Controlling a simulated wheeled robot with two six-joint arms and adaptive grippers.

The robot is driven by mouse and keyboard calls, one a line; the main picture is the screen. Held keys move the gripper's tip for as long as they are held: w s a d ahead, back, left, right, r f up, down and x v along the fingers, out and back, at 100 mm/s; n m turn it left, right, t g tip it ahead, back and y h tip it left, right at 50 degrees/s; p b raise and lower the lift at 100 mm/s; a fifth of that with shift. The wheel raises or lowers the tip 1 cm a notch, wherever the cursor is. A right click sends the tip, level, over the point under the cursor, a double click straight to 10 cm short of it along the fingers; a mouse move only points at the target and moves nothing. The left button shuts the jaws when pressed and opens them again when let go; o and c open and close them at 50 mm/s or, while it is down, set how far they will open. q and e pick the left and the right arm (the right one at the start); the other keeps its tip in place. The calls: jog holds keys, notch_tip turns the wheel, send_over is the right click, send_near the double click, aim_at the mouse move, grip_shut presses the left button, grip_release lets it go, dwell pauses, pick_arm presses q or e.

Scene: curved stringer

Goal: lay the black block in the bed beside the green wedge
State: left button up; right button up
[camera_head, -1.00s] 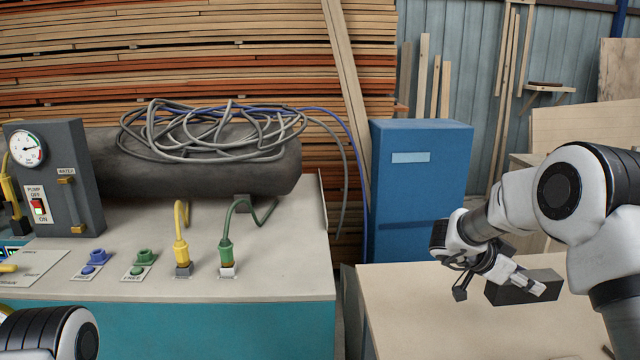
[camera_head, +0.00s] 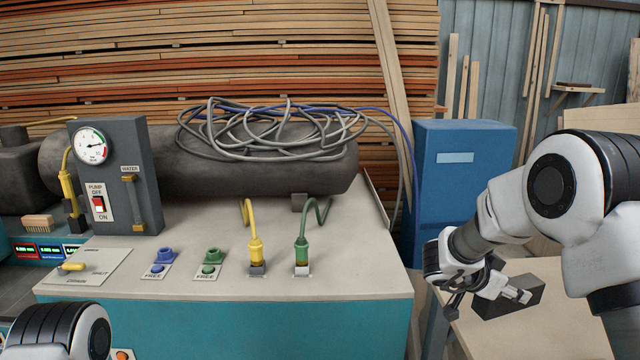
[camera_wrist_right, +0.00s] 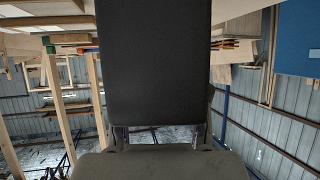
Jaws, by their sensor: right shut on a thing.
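The black block (camera_head: 495,308) is in my right gripper (camera_head: 489,300), at the lower right of the head view. The gripper is shut on it, and the block is above the pale wooden table top, with the gap between them hard to judge. In the right wrist view the block (camera_wrist_right: 155,60) shows as a broad dark face standing out from the gripper and filling the upper middle. My left gripper is out of view; only part of my left arm shows at the lower left. I see no bed and no green wedge.
A teal bench with a pale top (camera_head: 340,270) carries a gauge box (camera_head: 118,190), valves, a yellow plug (camera_head: 256,250) and a green plug (camera_head: 302,248). Coiled cables (camera_head: 270,135) lie on a grey tank (camera_head: 330,170). A blue cabinet (camera_head: 460,190) stands behind the table (camera_head: 560,325).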

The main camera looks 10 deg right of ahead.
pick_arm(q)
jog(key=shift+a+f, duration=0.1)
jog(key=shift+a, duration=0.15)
pick_arm(e)
jog(key=s+a+f+n+t+y, duration=0.1)
jog(key=a+f+n+t+y, duration=0.2)
jog(key=a, duration=0.6)
jog(key=s+a+f+n+t+y, duration=0.1)
jog(key=a+f+n+t+y, duration=0.3)
jog(key=a+n, duration=0.4)
jog(key=s+a+f+n+t+y, duration=0.1)
jog(key=a+f+n+t+y, duration=0.2)
jog(key=a+f+n+y, duration=0.2)
jog(key=a+f, duration=0.2)
jog(key=a, duration=0.2)
jog(key=shift+s+a+t, duration=0.3)
jog(key=shift+a, duration=0.05)
jog(key=shift+d, duration=0.1)
